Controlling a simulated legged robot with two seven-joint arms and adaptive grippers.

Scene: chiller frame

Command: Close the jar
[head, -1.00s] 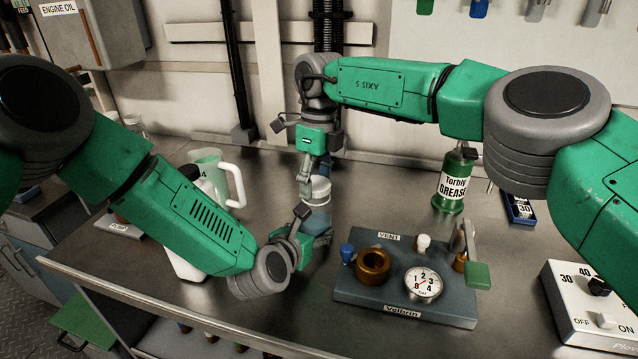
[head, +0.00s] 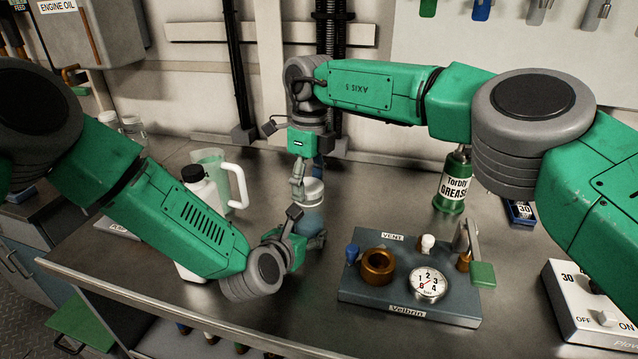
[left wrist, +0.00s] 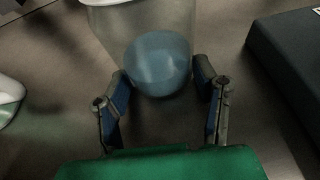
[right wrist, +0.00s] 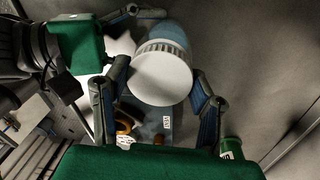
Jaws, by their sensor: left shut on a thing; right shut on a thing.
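The jar (head: 311,222) is clear with blue contents and stands upright over the bench. It also shows in the left wrist view (left wrist: 158,62), its top cut off there. My left gripper (left wrist: 160,82) is shut on the jar's lower part, a finger on each side. The white lid (head: 312,190) with a ribbed rim is at the jar's mouth. In the right wrist view the lid (right wrist: 161,76) is seen from above, between the fingers of my right gripper (right wrist: 160,84), which is shut on it. I cannot tell whether the lid is seated or threaded.
A grey device (head: 385,297) with a gauge, brass ring and knobs lies right of the jar. A green grease can (head: 454,182) stands behind it. A white bottle (head: 205,185) and a handled jug (head: 212,160) stand left, partly behind my left arm. A white control box (head: 590,300) is far right.

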